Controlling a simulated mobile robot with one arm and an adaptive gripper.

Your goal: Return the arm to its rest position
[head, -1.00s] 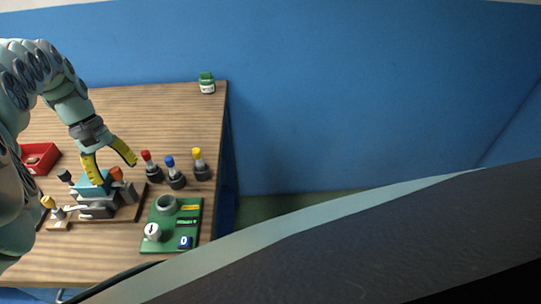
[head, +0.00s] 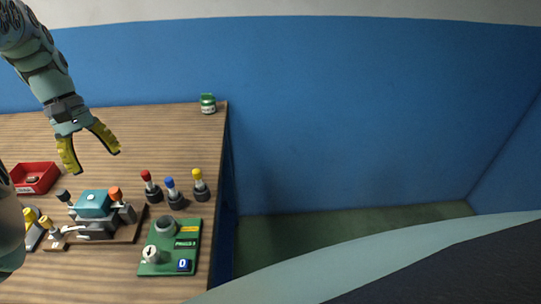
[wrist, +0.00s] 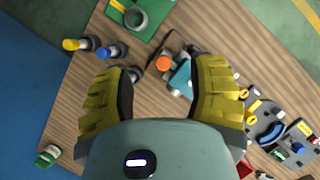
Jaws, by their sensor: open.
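My gripper (head: 93,150) is open and empty, with yellow pads on its two fingers. In the head view it hangs above the wooden table, behind and above a small model (head: 93,204) with a teal block and an orange knob on a brown base. In the wrist view the two fingers (wrist: 160,92) are spread apart, with the bare tabletop and part of the teal block (wrist: 181,78) showing between them. Nothing is held. My arm comes in from the top left of the head view.
Red, blue and yellow-topped pegs (head: 174,194) stand right of the model. A green board (head: 172,246) with a grey ring lies in front of them. A red tray (head: 36,177) is at the left, a green-lidded jar (head: 208,104) at the back right corner. The table's back (head: 140,125) is clear.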

